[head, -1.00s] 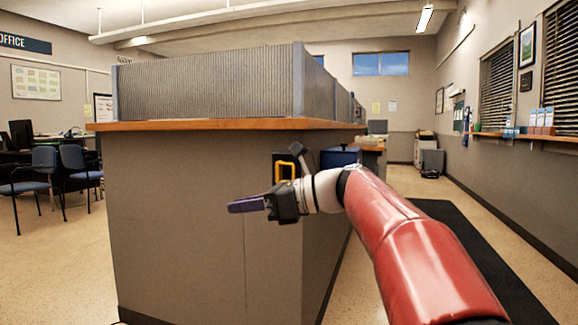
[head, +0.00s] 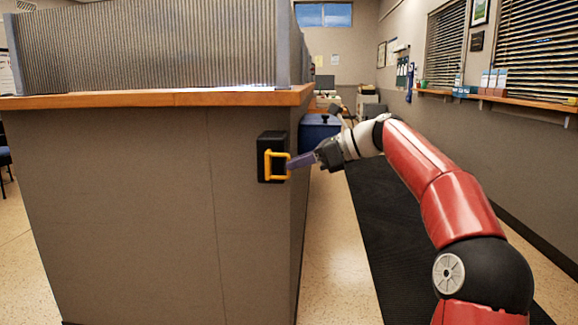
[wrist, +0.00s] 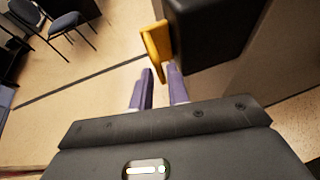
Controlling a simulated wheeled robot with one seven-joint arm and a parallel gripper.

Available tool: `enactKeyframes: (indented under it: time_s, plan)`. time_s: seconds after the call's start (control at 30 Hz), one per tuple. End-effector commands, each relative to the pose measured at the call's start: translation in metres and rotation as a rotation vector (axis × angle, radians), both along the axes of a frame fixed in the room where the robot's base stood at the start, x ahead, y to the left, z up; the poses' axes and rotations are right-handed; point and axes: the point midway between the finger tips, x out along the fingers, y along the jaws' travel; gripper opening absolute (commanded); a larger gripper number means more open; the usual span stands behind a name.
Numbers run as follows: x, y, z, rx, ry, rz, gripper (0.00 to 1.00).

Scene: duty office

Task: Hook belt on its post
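A black wall unit (head: 263,170) with a yellow loop handle (head: 268,165) is fixed on the grey end panel of the counter. I take the handle to be the belt's end; no strap shows. My gripper (head: 291,163) is right of the unit, its purple fingertips close to the handle's right bar. In the wrist view the handle (wrist: 155,45) and the black unit (wrist: 210,35) are just beyond the fingertips. The two fingers (wrist: 159,80) stand apart with a gap between them. Whether they touch the handle I cannot tell. I cannot make out a post.
The counter's wooden top (head: 160,98) carries a grey ribbed screen (head: 150,45). A blue box (head: 318,130) stands behind the gripper. A dark floor mat (head: 375,230) runs along the right aisle. Chairs (wrist: 65,22) show in the wrist view.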

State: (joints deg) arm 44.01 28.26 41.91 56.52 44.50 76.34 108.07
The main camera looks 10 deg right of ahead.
Motion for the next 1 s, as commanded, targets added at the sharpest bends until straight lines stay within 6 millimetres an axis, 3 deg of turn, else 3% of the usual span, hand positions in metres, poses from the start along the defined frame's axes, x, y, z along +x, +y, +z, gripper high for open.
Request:
enactKeyframes:
  time_s: [0.2,0.53,0.67,1.0]
  plan:
    - [0.011,0.020,-0.010,0.000,0.000,0.001,0.17]
    - [0.013,0.023,-0.011,0.000,0.000,0.000,0.17]
    - [0.013,0.023,-0.011,0.000,0.000,0.000,0.00]
    - [0.012,0.024,-0.011,0.000,0.000,0.000,0.00]
